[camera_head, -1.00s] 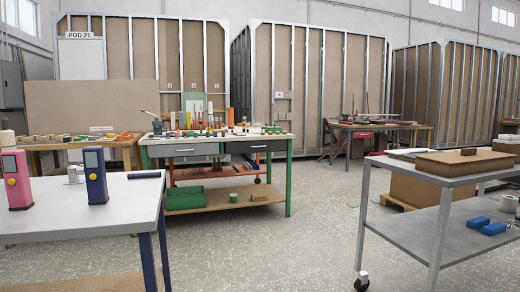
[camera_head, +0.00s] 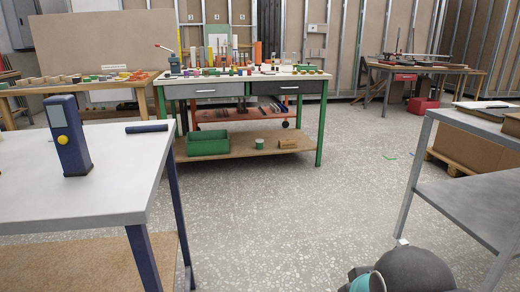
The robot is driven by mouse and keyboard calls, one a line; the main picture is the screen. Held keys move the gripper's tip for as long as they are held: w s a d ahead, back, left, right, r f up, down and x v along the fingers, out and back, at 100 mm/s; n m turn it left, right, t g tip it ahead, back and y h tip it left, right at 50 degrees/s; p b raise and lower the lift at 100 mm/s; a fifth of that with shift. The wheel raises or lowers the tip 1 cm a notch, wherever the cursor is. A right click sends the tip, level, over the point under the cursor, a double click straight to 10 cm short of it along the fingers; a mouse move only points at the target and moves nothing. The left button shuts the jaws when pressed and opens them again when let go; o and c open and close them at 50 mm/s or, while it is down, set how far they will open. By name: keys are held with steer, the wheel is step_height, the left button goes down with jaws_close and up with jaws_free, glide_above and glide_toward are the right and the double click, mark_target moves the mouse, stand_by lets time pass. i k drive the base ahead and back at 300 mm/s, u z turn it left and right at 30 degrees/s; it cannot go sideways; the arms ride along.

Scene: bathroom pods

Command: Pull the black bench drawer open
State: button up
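The black bench drawer (camera_head: 268,88) is in the right half of the green-legged workbench (camera_head: 322,125), under its pale top. Its front is flush with the bench, so it looks shut, and it has a light bar handle (camera_head: 289,87). A grey drawer (camera_head: 225,90) sits beside it on the left with a similar handle. The bench stands across the floor, well ahead of me. A dark rounded part of my arm with a teal ring shows at the bottom right. My gripper is not in view.
A white table (camera_head: 120,185) with a blue device (camera_head: 68,137) stands close on the left. A grey metal cart (camera_head: 465,205) stands close on the right. Open speckled floor (camera_head: 290,200) lies between them up to the bench. A green bin (camera_head: 207,144) is on its lower shelf.

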mark_target(265, 88)
steer(key=u, duration=0.05)
steer(key=i, duration=1.85)
steer(key=z, duration=0.15)
steer(key=i, duration=2.25)
steer(key=z, duration=0.15)
